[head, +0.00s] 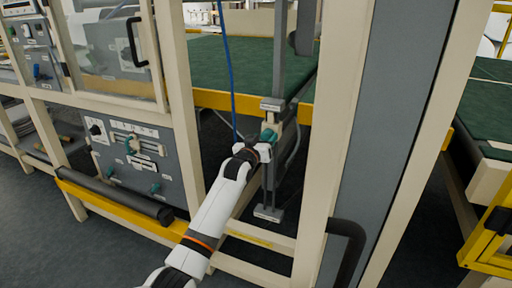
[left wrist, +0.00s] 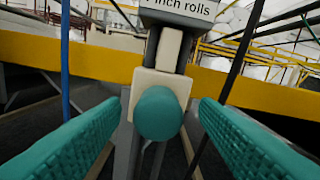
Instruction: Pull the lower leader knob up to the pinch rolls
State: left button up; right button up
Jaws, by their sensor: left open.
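The lower leader knob (left wrist: 158,113) is a round teal knob on a cream block (left wrist: 160,84), seen almost end-on in the left wrist view. The block sits on an upright grey rail. Just above it is a grey plate with a label (left wrist: 180,8) whose visible part reads "inch rolls". My left gripper (head: 266,143) is open, with its teal fingers (left wrist: 158,125) on either side of the knob and a visible gap on each side. In the head view the gripper end largely hides the knob. My right gripper is in neither view.
A cream post (head: 340,130) stands close to the right of my left arm. A blue cable (head: 228,70) hangs just left of the rail. A control panel (head: 135,158) and a dark roller (head: 115,196) are at left. A lower plate (head: 268,213) ends the rail.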

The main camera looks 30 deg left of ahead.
pick_arm(q)
jog(key=s+p, duration=0.1)
jog(key=s, duration=1)
jog(key=shift+d, duration=0.3)
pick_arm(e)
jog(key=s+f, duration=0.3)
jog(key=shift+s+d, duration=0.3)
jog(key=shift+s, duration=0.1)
